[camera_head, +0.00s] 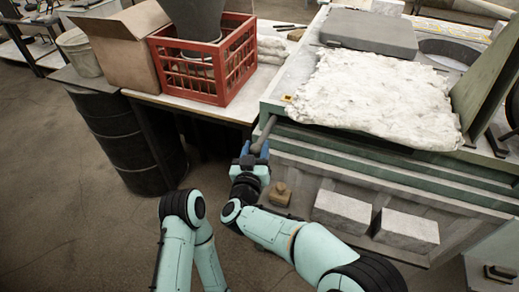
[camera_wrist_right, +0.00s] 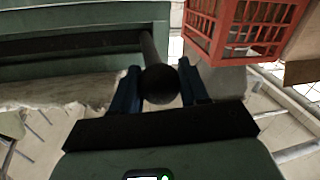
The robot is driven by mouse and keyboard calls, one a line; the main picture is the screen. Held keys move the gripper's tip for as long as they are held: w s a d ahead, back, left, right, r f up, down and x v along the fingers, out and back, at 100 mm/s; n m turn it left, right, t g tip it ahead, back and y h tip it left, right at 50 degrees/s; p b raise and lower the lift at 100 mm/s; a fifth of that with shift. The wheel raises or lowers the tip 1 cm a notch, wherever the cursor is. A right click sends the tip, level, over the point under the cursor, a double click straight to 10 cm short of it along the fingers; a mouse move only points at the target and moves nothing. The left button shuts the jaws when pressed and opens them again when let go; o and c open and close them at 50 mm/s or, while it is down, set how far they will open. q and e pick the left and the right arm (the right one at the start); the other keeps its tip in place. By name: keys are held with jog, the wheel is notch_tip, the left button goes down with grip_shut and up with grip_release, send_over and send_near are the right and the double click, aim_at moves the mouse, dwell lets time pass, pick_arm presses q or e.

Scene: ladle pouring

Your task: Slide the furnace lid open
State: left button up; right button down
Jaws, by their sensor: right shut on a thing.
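The furnace (camera_head: 390,185) is a large green and grey block at the right. A flat grey slab (camera_head: 370,30), which looks like the lid, lies on its top beside a round opening (camera_head: 450,50). A grey rod handle (camera_head: 265,132) with a dark ball end sticks out at the furnace's front left corner. My right gripper (camera_head: 255,155) is shut on the handle at its ball end. In the right wrist view the ball (camera_wrist_right: 160,84) sits between the blue fingers (camera_wrist_right: 162,88). The rod's link to the slab is hidden. My left gripper is out of view.
A white crumpled blanket (camera_head: 370,95) covers much of the furnace top. A red crate (camera_head: 205,65) and a cardboard box (camera_head: 130,45) stand on a table at the left, near a black barrel (camera_head: 125,135). White blocks (camera_head: 405,230) sit below the furnace's front edge.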

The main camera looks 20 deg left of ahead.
jog(key=shift+s+a+r, duration=0.1)
jog(key=shift+a+r, duration=0.2)
jog(key=shift+r, duration=0.15)
jog(key=c, duration=0.9)
grip_release()
jog(key=o, duration=0.3)
jog(key=shift+a, duration=0.1)
jog(key=shift+f, duration=0.15)
jog(key=shift+s+f, duration=0.1)
jog(key=shift+s, duration=0.05)
jog(key=b+v, duration=0.2)
jog(key=v, duration=1.1)
